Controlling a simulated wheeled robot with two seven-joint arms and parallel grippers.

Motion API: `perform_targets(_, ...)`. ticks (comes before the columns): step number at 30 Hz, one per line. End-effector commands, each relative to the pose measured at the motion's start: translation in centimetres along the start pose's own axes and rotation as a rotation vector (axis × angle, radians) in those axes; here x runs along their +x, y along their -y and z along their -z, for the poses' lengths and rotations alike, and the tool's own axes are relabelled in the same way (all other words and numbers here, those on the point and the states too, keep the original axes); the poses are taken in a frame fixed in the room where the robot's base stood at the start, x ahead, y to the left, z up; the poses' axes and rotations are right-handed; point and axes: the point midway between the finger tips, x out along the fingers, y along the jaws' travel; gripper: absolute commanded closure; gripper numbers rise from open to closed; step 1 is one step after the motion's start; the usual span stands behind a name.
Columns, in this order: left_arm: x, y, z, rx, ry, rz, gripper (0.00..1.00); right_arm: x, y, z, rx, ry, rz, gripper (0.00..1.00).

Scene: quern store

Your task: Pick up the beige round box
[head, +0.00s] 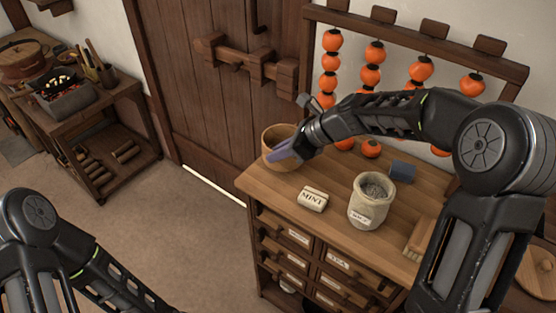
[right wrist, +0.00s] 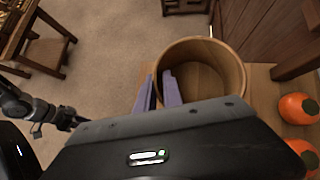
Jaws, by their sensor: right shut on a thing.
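The beige round box (head: 272,151) is an open, round, light-wood tub at the back left corner of the drawer cabinet's top. My right gripper (head: 285,151) comes to it from the right, its lilac fingers at the near side of the rim. In the right wrist view, the box (right wrist: 232,75) is seen into from above and looks empty. The gripper (right wrist: 158,93) is shut on its wall, one finger inside and one outside. I cannot tell whether the box touches the top. My left arm shows at lower left; its gripper is out of view.
On the cabinet top (head: 253,180) are a MINT packet (head: 313,199), a stone-coloured jar (head: 370,203), a dark blue block (head: 402,171) and a brush (head: 420,238). Orange fruit strings (head: 371,76) hang behind on a wooden frame. A side table (head: 107,113) stands far left; the floor between is clear.

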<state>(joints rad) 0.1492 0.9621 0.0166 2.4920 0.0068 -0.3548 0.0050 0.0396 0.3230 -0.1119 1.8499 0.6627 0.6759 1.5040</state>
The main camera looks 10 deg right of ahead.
Motion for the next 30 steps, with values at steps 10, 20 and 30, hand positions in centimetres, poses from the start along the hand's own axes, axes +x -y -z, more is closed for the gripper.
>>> perform_targets(10, 1.6, 0.5, 0.2, 0.004, -0.005, -0.005, 0.59, 2.0, -9.5, -1.6, -0.006, 0.002, -0.007, 1.0)
perform_targets(20, 1.6, 0.4, 0.2, 0.004, -0.005, -0.006, 0.59, 3.1, -16.2, -3.0, -0.002, 0.0, -0.005, 1.0)
perform_targets(30, 1.6, 0.4, 0.2, 0.004, -0.005, -0.006, 0.59, 3.4, -17.3, -3.2, 0.001, 0.001, -0.003, 1.0)
